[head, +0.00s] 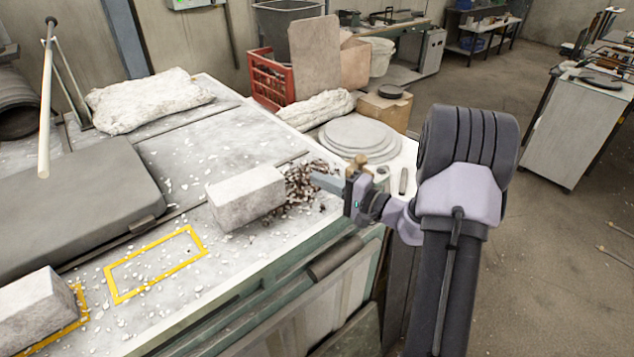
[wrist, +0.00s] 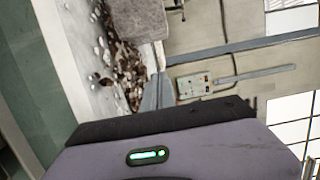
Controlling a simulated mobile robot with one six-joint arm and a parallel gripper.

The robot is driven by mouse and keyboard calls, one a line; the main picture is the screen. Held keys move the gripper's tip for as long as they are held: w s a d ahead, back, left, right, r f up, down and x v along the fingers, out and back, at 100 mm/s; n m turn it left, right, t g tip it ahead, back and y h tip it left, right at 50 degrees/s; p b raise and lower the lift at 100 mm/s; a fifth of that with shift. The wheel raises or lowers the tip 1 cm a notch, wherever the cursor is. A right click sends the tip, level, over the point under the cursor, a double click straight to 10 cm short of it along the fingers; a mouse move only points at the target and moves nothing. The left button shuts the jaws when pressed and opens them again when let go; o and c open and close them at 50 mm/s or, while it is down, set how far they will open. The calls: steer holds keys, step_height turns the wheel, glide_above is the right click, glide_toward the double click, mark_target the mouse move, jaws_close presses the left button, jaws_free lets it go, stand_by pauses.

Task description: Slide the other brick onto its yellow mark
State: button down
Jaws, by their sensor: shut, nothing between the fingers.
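A pale grey brick (head: 246,197) lies on the dusty bench top, to the right of and beyond an empty yellow outlined mark (head: 154,264). Another brick (head: 36,311) sits at the lower left, over a second yellow mark (head: 82,304) whose edge shows beside it. My gripper (head: 318,181) is shut and empty, to the right of the first brick, above dark crumbs on the bench. The fingertips appear apart from the brick. In the wrist view the brick (wrist: 137,19) shows at the top, beyond the fingers (wrist: 157,92).
Dark crumbs and pale chips (head: 305,188) lie beside the first brick. A large grey slab (head: 75,200) covers the bench left of the empty mark. Round grey discs (head: 358,134) are stacked behind my gripper. The bench's front edge runs close to brick and mark.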

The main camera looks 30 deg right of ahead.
steer(key=x, duration=0.5)
steer(key=shift+w+a+r, duration=0.1)
steer(key=shift+w, duration=0.1)
steer(key=a, duration=0.4)
steer(key=shift+s, duration=0.35)
steer(key=shift+w, duration=0.1)
